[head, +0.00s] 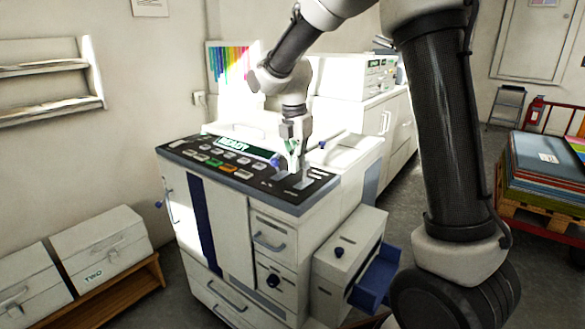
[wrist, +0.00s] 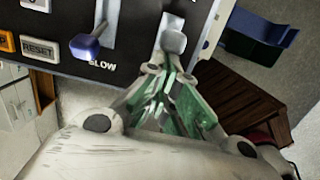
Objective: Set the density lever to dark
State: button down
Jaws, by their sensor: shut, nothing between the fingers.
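The machine's dark control panel (head: 225,158) shows in the head view, with my gripper (head: 293,168) low over its right part. In the wrist view, a lever with a grey knob (wrist: 174,42) stands in a pale slot, just beyond the tips of my gripper (wrist: 168,70). My gripper is shut with nothing in it. Its tips are at or very near the knob; I cannot tell if they touch. No density label is readable; the gripper may hide the lettering by this lever. A second lever, with a blue knob (wrist: 86,46), stands to the left, near the word SLOW.
A RESET button (wrist: 40,50) and an orange button (wrist: 5,41) lie left of the levers. A READY display (head: 235,146) runs along the panel's back. An open blue tray (head: 376,276) sticks out at the machine's right side. A pallet stack (head: 545,170) stands far right.

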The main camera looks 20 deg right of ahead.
jog(key=shift+w+d+r+g+y, duration=0.2)
jog(key=shift+w+d+g+y, duration=0.35)
jog(key=shift+d+g+y, duration=0.25)
jog(key=shift+s+a, duration=0.1)
jog(key=shift+a, duration=0.05)
jog(key=shift+r, duration=0.2)
jog(key=shift+r, duration=0.6)
notch_tip(320, 180, up, 11)
jog(key=s+a, duration=0.1)
jog(key=a, duration=0.1)
jog(key=shift+s+r, duration=0.15)
jog(key=shift+s, duration=0.2)
